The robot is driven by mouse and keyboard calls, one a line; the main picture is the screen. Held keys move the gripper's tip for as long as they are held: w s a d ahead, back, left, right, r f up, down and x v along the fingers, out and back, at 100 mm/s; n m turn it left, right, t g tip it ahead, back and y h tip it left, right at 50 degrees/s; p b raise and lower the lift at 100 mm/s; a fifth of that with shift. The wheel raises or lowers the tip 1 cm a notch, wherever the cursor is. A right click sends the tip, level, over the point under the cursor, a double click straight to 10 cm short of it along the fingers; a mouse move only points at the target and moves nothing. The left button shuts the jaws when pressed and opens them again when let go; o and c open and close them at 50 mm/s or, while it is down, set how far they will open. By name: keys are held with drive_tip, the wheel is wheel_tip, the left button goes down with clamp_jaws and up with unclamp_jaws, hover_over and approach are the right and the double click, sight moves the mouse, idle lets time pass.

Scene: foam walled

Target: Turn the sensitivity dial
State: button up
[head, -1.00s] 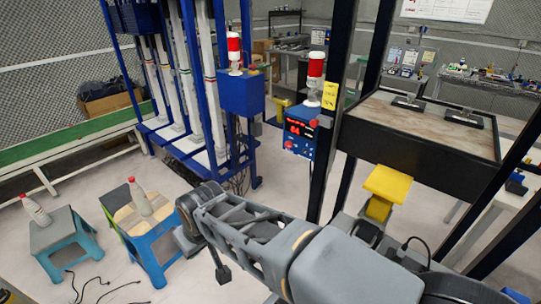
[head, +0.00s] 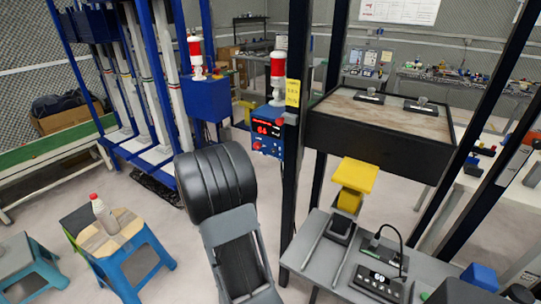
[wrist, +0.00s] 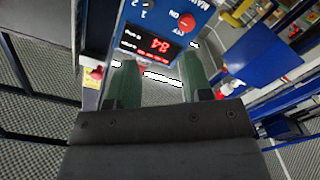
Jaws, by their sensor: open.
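A blue control box (head: 267,132) with a red digit display hangs on a black post in the head view. In the wrist view its blue panel (wrist: 148,42) fills the upper middle, with a lit red display, a red button (wrist: 187,21) marked ON and a dark dial (wrist: 148,4) with numbers, cut by the top edge. No sensitivity label is readable. My gripper (wrist: 159,82) is open, its two green fingers apart and empty, pointing towards the panel's lower part. I cannot tell whether they touch it. In the head view my arm hides the gripper.
A grey table (head: 318,268) at lower right holds a black device (head: 378,283) with a lit display. Red-topped beacons (head: 277,66) rise nearby. Stools and a bottle (head: 104,214) are at lower left.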

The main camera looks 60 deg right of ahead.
sight(273, 152)
drive_tip(key=shift+g, duration=0.5)
drive_tip(key=d, duration=0.4)
drive_tip(key=s+d, duration=0.1)
drive_tip(key=d, duration=0.4)
drive_tip(key=d+p, duration=0.1)
drive_tip(key=d, duration=0.4)
drive_tip(key=shift+s, duration=0.35)
drive_tip(key=shift+c, duration=0.4)
clamp_jaws()
